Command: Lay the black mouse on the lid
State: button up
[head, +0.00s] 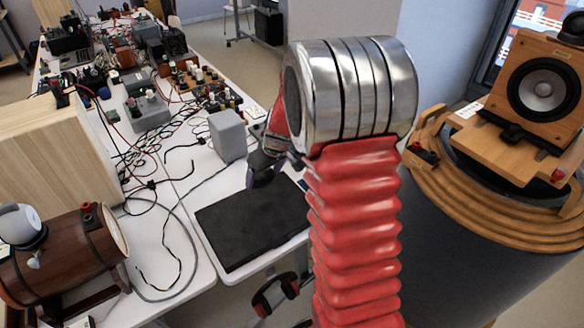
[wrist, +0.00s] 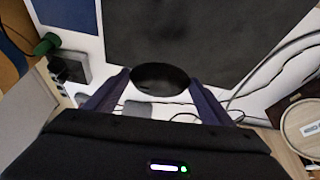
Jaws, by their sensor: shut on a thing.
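The black mouse (wrist: 160,77) is a dark rounded shape between the two purple fingers of my gripper (wrist: 162,84) in the wrist view. My gripper is shut on it. The lid (head: 252,222) is a flat black rectangle on the white table in the head view; it also fills the upper middle of the wrist view (wrist: 190,32). In the head view my gripper (head: 255,182) is above the lid's far edge, and I cannot make out the mouse there. The gap between mouse and lid is hard to judge.
A grey box (head: 228,136) stands behind the lid. A wooden barrel (head: 65,258) and loose cables lie to the left. Crowded electronics fill the far table. A wooden speaker (head: 540,90) stands on a round dark drum at right. The table's front edge is close to the lid.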

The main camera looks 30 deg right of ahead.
jog(key=s+a+r+m, duration=0.1)
jog(key=a, duration=1.5)
jog(key=shift+s+r+m+h, duration=0.3)
jog(key=shift+r, duration=0.1)
jog(key=shift+d, duration=0.1)
